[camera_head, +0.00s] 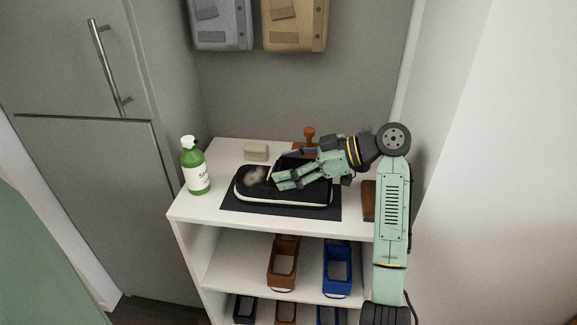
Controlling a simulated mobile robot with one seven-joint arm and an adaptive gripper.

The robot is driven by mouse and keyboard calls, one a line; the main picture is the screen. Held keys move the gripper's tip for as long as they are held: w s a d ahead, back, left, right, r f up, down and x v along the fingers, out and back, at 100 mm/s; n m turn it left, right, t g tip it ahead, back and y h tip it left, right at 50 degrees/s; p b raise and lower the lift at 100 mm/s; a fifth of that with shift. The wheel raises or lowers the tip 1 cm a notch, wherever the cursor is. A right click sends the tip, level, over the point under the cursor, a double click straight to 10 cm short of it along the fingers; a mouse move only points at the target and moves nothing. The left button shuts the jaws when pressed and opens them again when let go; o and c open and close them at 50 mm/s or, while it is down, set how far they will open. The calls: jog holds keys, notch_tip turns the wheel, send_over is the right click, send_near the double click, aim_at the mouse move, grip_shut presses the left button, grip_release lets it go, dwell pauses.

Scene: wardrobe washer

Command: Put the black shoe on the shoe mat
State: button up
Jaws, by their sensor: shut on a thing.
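The black shoe (312,192) with a white sole edge lies lengthwise over the dark shoe mat (238,209) on top of the white shelf unit. A pale grey patch shows near its left end. My gripper (278,180) reaches in from the right and is shut on the shoe at its upper middle. The fingers cover part of the shoe. The shoe looks low over the mat; I cannot tell whether its sole touches it.
A green and white bottle (196,168) stands left of the mat. A beige block (256,152) and a brown wooden item (309,136) are behind. A brown box (369,202) is at right. Two bags (294,25) hang above. Brown (283,265) and blue (337,268) holders sit below.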

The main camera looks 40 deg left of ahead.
jog(key=shift+f, duration=0.2)
jog(key=o, duration=1.6)
jog(key=shift+o, duration=0.4)
jog(key=shift+o, duration=0.7)
notch_tip(320, 180, up, 10)
